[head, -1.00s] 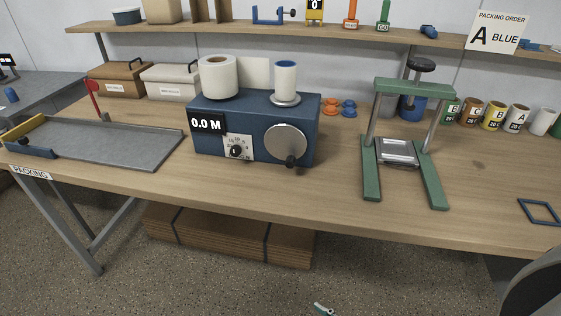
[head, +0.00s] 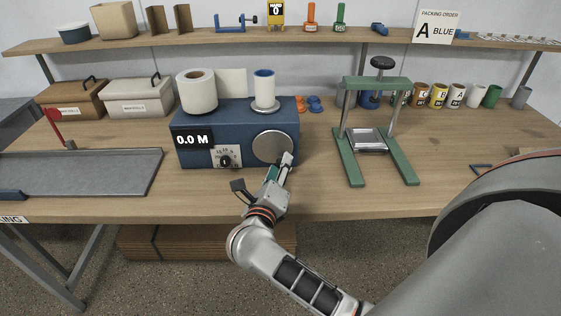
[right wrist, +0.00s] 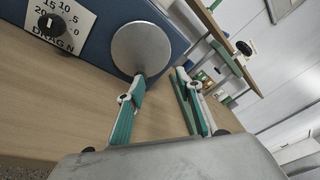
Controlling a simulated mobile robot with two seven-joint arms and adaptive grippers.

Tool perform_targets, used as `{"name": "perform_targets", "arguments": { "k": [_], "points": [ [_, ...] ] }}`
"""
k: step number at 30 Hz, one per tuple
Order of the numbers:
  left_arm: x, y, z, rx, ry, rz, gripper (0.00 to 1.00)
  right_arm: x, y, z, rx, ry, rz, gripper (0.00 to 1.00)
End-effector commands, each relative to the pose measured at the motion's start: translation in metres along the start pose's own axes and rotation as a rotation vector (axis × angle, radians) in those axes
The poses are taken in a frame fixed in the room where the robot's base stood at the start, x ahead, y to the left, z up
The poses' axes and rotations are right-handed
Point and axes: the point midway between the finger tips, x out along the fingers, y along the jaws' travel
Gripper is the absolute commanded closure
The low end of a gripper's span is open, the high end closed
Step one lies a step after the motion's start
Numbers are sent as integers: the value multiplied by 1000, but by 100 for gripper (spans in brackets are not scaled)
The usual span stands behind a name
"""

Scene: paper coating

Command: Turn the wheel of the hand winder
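The hand winder (head: 235,125) is a blue box on the bench, with a white paper roll (head: 198,92) and a small white core (head: 264,90) on top. Its display reads 0.0 M. The round grey wheel (head: 271,146) is on its front right; it also shows in the right wrist view (right wrist: 142,48). My right gripper (head: 282,166) is at the wheel's lower right edge. In the right wrist view its two teal fingers (right wrist: 160,78) are apart, the left one overlapping the wheel's lower rim. The wheel's dark handle is hidden behind the gripper. My left gripper is not in view.
A green press stand (head: 351,158) is right of the winder. A grey tray (head: 110,172) with a red flag is on the left. Boxes (head: 138,97) and cups (head: 438,96) line the back. Bare bench lies in front of the winder.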

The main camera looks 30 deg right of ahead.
Motion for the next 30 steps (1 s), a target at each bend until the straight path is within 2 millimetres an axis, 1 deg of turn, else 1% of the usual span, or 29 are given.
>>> {"name": "perform_targets", "arguments": {
  "k": [1, 4, 7, 9, 11, 18, 22, 27, 30],
  "points": [
    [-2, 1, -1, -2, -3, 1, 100, 0, 6, 1, 50, 45, 43, 64],
    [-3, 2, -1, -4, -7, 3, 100, -2, 21, -3, 118, 121, 117, 64],
    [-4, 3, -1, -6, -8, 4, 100, -3, 30, -5, 150, 160, 156, 64],
    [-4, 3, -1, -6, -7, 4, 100, 0, 33, -7, 157, 171, 165, 64],
    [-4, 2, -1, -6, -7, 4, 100, 6, 34, -8, 157, 173, 167, 64],
    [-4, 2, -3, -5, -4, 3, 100, 42, 40, -14, 155, 171, 163, 64],
    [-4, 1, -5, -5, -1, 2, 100, 58, 43, -17, 155, 171, 163, 64],
    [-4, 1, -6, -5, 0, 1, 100, 69, 45, -19, 156, 172, 165, 64],
    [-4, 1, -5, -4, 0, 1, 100, 71, 46, -20, 156, 172, 165, 64]
  ]
}}
